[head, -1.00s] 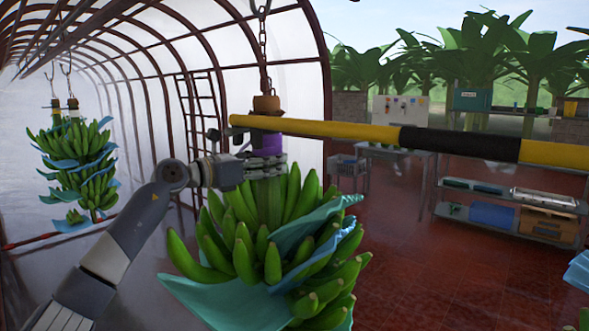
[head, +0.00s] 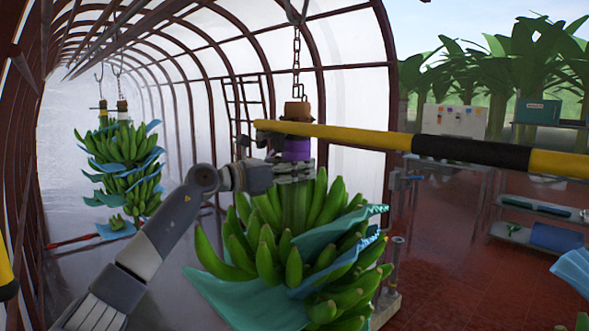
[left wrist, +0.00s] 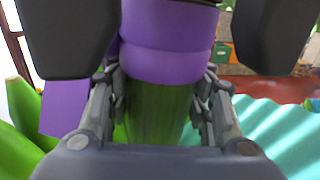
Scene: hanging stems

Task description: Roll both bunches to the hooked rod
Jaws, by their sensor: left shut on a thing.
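A near green banana bunch (head: 265,240) hangs upright from a chain (head: 296,65), with blue sheets between its hands and a purple band (head: 297,150) round its stem. My left gripper (head: 295,185) is shut on that stem just under the band. The left wrist view shows its fingers (left wrist: 155,110) on both sides of the green stem (left wrist: 158,112). Farther off at the left, more bananas (head: 120,165) with blue sheets hang from two hooks. A thin red rod (head: 80,240) lies low beside them; I cannot make out a hook on it. My right gripper is out of view.
A yellow and black bar (head: 470,150) crosses in front from the near stem to the right edge. Arched tunnel ribs (head: 385,100) stand behind. Shelves (head: 540,235) are at the right. Part of a blue sheet (head: 575,270) shows at the right edge. Red floor (head: 440,280) is open between.

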